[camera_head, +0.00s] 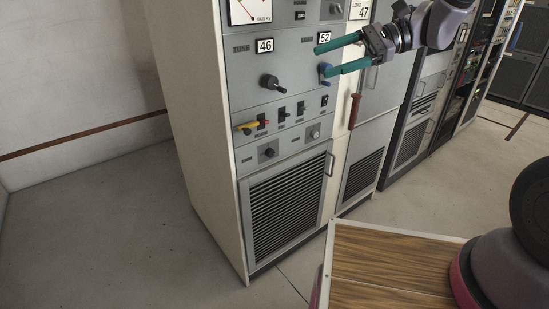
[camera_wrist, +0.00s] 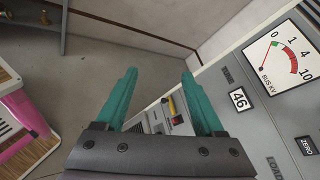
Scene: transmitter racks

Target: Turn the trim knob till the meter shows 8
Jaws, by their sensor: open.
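The bus kV meter (camera_wrist: 285,57) is at the right of the wrist view, with marks 0, 1, 4 and 10; its red needle lies close to the 0 end. In the head view the meter (camera_head: 250,11) is cut off at the top. A black knob (camera_head: 269,82) sits below the 46 readout, and a blue knob (camera_head: 325,70) below the 52 readout. I cannot read which knob is trim. My gripper (camera_head: 322,61) is open and empty before the panel, its lower fingertip overlapping the blue knob's edge; contact is unclear. Its green fingers (camera_wrist: 158,73) are spread in the wrist view.
A wood-grained surface (camera_head: 390,260) stands at front right. Floor on the left is clear.

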